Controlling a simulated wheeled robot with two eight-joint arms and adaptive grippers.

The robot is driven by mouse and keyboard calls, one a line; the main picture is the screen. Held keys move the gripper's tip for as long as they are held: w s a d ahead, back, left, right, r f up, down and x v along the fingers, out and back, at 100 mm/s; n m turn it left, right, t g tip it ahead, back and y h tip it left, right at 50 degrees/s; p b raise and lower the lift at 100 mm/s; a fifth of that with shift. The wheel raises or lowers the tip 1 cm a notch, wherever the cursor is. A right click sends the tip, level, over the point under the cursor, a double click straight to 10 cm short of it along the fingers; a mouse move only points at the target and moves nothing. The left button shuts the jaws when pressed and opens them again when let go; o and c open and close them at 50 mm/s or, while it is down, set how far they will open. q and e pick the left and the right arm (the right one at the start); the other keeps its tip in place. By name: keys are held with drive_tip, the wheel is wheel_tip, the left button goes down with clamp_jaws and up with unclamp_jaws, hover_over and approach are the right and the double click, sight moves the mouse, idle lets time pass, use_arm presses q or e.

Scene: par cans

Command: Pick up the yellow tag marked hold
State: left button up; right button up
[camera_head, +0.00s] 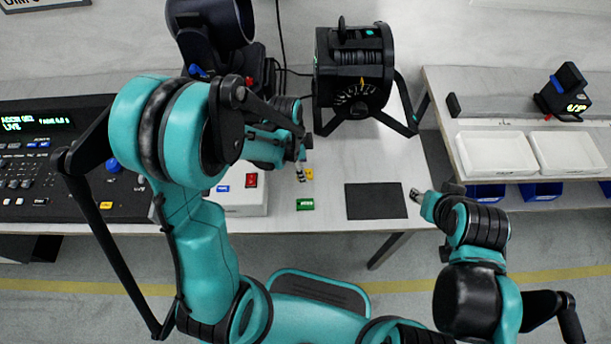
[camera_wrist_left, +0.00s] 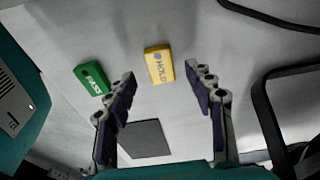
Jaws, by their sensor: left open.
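The yellow tag marked HOLD (camera_wrist_left: 159,66) lies on the white table. In the left wrist view it sits ahead of my left gripper (camera_wrist_left: 165,82), roughly between the lines of its two fingers and not touched by them. My left gripper is open and empty. In the head view the yellow tag (camera_head: 309,173) shows just beside the left gripper's fingertips (camera_head: 302,172), partly hidden by them. My right gripper (camera_head: 416,196) is at the table's front right, away from the tag; its finger gap is too small to make out.
A green tag marked PASS (camera_head: 305,204) lies close to the yellow one. A dark square mat (camera_head: 376,201) is to the right. A white box with a red switch (camera_head: 240,200) is left, and a black stage lamp (camera_head: 353,70) stands behind. White trays (camera_head: 497,152) are on a right-hand bench.

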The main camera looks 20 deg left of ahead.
use_arm(q)
wheel_tip(320, 180, down, 2)
drive_tip(key=shift+w+d+f+b, duration=0.1)
drive_tip(key=shift+f+b, duration=0.15)
drive_tip(key=shift+b, duration=0.1)
drive_tip(key=shift+r, duration=0.1)
drive_tip(key=c, duration=1)
